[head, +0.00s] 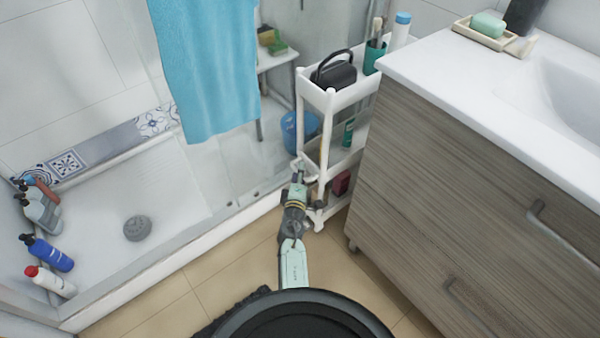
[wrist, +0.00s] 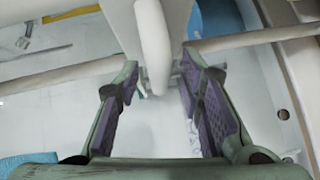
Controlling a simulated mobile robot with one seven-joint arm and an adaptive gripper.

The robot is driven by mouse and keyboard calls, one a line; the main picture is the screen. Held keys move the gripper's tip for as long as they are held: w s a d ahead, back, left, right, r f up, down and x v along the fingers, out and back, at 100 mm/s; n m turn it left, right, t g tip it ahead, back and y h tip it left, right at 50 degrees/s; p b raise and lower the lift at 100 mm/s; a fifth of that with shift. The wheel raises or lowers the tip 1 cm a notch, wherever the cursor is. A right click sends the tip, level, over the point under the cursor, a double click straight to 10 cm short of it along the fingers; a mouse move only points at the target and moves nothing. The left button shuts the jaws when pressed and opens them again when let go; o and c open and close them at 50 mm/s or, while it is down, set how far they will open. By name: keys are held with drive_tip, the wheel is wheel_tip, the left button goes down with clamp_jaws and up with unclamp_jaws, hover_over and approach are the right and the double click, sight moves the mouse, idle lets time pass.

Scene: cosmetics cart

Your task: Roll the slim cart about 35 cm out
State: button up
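The slim white cart (head: 331,100) stands in the gap between the shower and the vanity. It has several tiers, and its front end faces me. My gripper (head: 300,172) is low at the cart's front, close to its left front post and a lower tier. In the wrist view my gripper (wrist: 160,72) is open, with its purple-padded fingers apart. A white upright bar of the cart (wrist: 152,45) shows between and beyond the fingertips, with gaps at both sides. I cannot tell whether any part touches. The cart's rear and right side are partly hidden by the vanity.
The wood-fronted vanity (head: 450,190) with bar handles stands close on the cart's right. The shower tray's raised edge (head: 180,240) runs along the left. The cart carries a dark bag (head: 334,74), a teal cup (head: 373,58) and bottles. Beige floor (head: 240,270) before the cart is free.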

drive_tip(key=shift+w, duration=0.5)
clamp_jaws()
idle(0.6)
